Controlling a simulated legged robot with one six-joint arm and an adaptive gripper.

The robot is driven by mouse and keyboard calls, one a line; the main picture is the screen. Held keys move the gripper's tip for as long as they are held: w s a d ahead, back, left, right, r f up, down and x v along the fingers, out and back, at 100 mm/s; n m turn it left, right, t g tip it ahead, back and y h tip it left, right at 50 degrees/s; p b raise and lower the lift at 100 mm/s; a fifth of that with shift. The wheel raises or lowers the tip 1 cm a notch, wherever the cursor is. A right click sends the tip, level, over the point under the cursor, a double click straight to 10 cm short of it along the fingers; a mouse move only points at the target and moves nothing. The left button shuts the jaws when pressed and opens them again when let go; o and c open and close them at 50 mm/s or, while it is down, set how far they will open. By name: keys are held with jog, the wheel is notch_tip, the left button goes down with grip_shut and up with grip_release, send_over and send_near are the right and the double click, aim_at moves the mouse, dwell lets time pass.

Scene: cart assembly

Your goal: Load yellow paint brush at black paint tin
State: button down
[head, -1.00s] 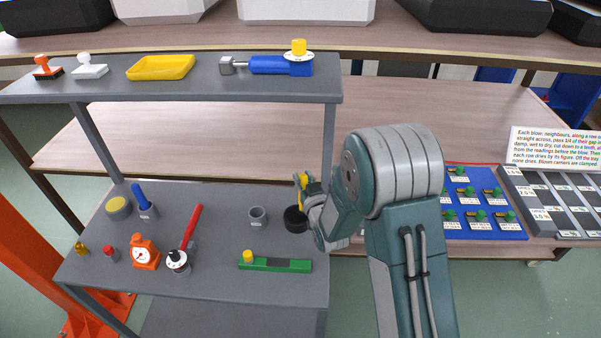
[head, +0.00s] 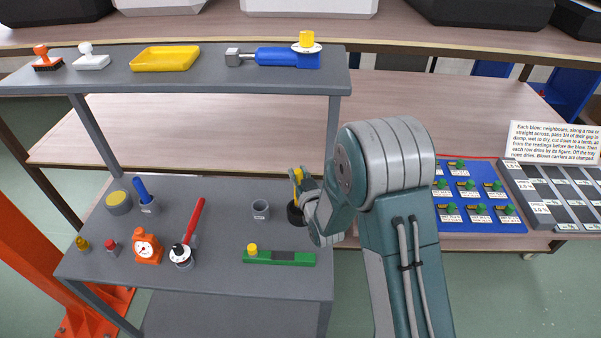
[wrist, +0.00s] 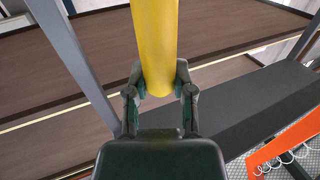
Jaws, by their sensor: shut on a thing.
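The yellow paint brush (head: 298,175) is in my gripper (head: 305,186), upright or nearly so, over the right part of the lower shelf. In the wrist view its thick yellow handle (wrist: 155,45) runs between the two fingers of my gripper (wrist: 159,88), which are shut on it. The black paint tin (head: 295,215) stands on the lower shelf directly below the brush in the head view, partly hidden by my gripper. The brush's lower end is hidden, so I cannot tell whether it touches the tin or its paint.
A small grey cup (head: 261,210) stands just left of the tin, with a green block (head: 280,258) in front. A red-handled tool (head: 194,222) and an orange gauge (head: 147,247) are further left. The upper shelf (head: 110,82) overhangs behind. A blue tray (head: 480,217) lies right.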

jog(key=shift+a, duration=0.1)
jog(key=shift+d+f, duration=0.25)
jog(key=shift+d, duration=0.3)
jog(key=shift+a+f, duration=0.1)
jog(key=shift+a, duration=0.25)
jog(key=shift+d, duration=0.2)
jog(key=shift+r, duration=3.55)
jog(key=shift+s, duration=0.1)
